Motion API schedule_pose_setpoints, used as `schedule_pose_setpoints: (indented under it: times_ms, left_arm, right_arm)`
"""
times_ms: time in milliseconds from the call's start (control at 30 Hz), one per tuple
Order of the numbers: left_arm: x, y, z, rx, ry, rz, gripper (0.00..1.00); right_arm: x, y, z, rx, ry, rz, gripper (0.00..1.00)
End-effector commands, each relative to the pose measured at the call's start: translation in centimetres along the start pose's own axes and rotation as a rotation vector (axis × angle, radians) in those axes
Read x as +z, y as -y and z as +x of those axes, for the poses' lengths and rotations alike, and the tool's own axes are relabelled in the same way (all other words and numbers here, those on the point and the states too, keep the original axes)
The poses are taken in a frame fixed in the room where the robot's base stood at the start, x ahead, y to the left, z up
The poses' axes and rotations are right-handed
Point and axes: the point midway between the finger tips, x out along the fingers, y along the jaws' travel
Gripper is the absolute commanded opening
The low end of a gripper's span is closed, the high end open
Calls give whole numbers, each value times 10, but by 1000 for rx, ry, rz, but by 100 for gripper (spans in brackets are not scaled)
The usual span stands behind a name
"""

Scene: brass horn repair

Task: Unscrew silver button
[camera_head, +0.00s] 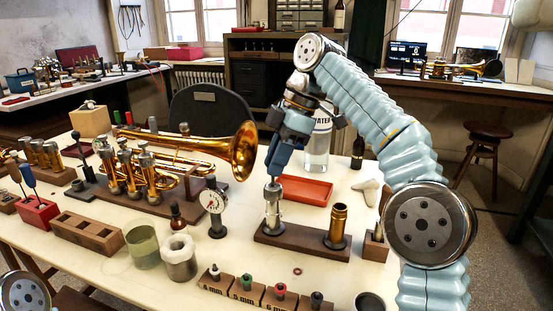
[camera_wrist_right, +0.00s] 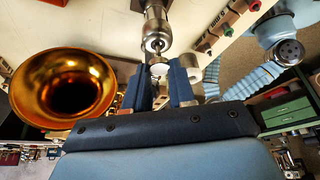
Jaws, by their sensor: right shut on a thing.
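My right gripper (camera_head: 275,165) points down over a silver valve (camera_head: 272,206), which stands upright in a dark wooden block (camera_head: 305,243). In the right wrist view, the gripper (camera_wrist_right: 159,72) has its two blue fingers on either side of the round silver button (camera_wrist_right: 158,69) at the valve's end. It is shut on the button. The valve (camera_wrist_right: 156,30) shows beyond the fingertips, in line with the button. In the head view the fingers mostly hide the button. My left gripper is out of view.
A brass valve casing (camera_head: 338,222) stands on the same block, to the right. A dial gauge (camera_head: 215,207) and the trumpet (camera_head: 205,148) are to the left. An orange tray (camera_head: 305,190) lies behind. Small labelled blocks (camera_head: 246,290) and a glass jar (camera_head: 142,246) are in front.

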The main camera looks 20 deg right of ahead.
Motion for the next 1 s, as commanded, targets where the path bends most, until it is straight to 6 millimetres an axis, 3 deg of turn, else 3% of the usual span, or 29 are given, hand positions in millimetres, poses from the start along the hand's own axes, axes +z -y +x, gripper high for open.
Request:
schedule_pose_setpoints:
  times_ms: [133, 167, 367, 733, 1000]
  left_arm:
    - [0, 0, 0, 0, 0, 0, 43]
    - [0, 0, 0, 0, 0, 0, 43]
    - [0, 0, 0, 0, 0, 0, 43]
    - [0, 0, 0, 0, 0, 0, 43]
    - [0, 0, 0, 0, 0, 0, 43]
  right_arm:
    - [0, 0, 0, 1, 1, 1, 0]
    - [0, 0, 0, 1, 1, 2, 26]
    - [0, 0, 0, 2, 1, 3, 54]
    - [0, 1, 0, 19, 3, 43, 54]
    - [-1, 5, 0, 168, 2, 397, 54]
